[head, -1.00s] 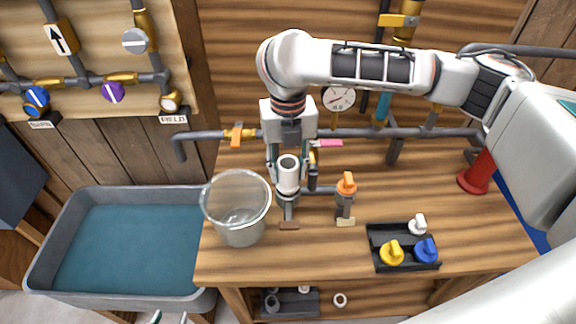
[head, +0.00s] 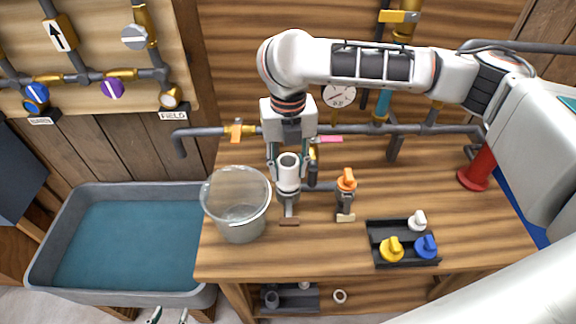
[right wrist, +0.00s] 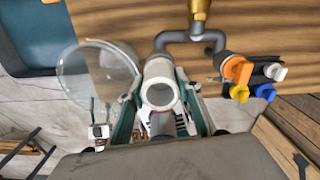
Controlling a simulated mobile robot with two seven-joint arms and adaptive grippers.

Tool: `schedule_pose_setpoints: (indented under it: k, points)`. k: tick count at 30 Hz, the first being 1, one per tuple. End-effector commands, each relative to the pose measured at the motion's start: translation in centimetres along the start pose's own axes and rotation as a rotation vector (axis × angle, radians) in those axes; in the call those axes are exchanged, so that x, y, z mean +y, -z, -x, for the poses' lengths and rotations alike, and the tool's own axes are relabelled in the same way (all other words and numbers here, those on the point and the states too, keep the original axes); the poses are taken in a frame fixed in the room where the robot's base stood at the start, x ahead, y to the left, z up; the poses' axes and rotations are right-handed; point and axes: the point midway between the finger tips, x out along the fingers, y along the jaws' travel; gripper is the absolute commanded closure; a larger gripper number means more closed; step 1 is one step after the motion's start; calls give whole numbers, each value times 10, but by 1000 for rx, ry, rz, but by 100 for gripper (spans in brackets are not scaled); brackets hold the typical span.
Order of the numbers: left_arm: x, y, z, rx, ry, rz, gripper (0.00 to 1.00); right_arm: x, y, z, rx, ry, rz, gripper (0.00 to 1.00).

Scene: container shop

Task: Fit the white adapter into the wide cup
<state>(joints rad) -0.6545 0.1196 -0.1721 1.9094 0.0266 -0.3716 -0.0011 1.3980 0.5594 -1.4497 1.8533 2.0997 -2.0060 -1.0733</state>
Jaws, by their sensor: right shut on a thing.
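The white adapter (head: 289,173) is a short, upright, open-topped tube. My right gripper (head: 289,178) is shut on it, one finger on each side. In the right wrist view, its open round end (right wrist: 160,94) shows between the fingers. A grey pipe fitting (head: 289,198), apparently the wide cup, stands directly below the adapter above a brown tag. The adapter hides the cup's mouth, so I cannot tell whether they touch or how far they overlap.
A clear container (head: 237,225) stands close left of the cup. An orange-handled valve (head: 346,181) stands to its right. A black tray (head: 376,236) with white, yellow and blue pieces lies front right. A grey basin (head: 60,235) is left. Pipes run along the back.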

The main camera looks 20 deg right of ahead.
Motion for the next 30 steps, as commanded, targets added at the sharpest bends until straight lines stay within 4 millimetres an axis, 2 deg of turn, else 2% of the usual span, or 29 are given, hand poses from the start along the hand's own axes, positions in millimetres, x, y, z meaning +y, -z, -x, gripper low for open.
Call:
schedule_pose_setpoints:
  k: [30]
  points:
    - [0,0,0,0,0,0,60,0,0,-12,0,1,0,89]
